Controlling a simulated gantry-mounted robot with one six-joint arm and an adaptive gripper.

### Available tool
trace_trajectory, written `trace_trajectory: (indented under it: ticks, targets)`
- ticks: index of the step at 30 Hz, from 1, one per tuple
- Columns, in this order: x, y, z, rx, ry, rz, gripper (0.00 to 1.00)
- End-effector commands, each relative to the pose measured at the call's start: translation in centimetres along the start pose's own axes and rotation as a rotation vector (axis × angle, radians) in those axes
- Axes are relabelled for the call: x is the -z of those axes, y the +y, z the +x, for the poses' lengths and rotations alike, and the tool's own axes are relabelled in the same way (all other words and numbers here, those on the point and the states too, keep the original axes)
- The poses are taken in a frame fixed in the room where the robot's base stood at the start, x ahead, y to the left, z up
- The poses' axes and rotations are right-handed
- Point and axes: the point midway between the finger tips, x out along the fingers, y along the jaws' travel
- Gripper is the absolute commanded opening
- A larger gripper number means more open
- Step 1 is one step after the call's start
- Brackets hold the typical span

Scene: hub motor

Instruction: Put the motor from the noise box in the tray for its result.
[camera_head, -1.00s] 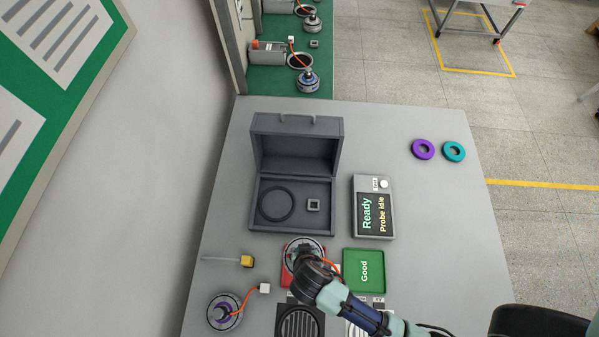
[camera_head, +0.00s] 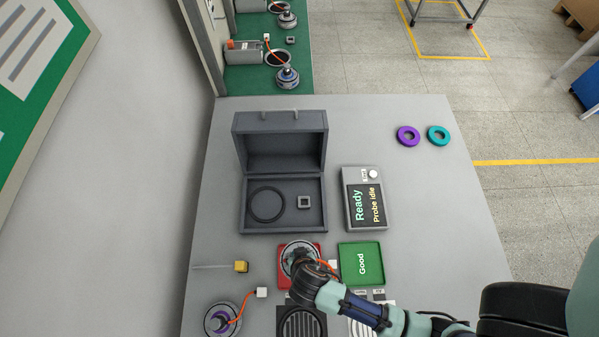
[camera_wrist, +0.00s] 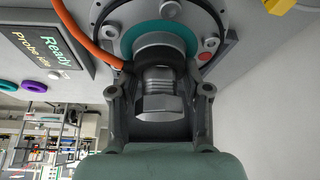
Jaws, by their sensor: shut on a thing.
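The motor (camera_head: 292,249) is a round grey disc with an orange cable, over the red tray (camera_head: 283,278) left of the green tray marked "Good" (camera_head: 379,265). My gripper (camera_head: 302,268) is above it and hides part of it. In the wrist view my gripper (camera_wrist: 160,105) is shut on the motor's threaded shaft (camera_wrist: 158,85), with a teal ring (camera_wrist: 135,37) around the shaft's base. Whether the motor rests on the red tray's floor cannot be told. The noise box (camera_head: 284,215) stands open and holds no motor.
The tester (camera_head: 364,215) reads "Ready, Probe idle". A second motor with a purple ring (camera_head: 221,318) lies front left, near a yellow-tipped probe (camera_head: 241,266). Purple (camera_head: 408,136) and teal (camera_head: 439,135) rings lie at back right.

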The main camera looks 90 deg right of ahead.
Motion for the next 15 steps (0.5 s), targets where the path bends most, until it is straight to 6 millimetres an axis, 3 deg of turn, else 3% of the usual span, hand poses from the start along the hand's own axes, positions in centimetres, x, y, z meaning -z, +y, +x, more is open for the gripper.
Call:
trace_trajectory:
  ticks: [15]
  targets:
    - [-3.1,-0.1,7.3,0.003,0.004,0.0,0.0]
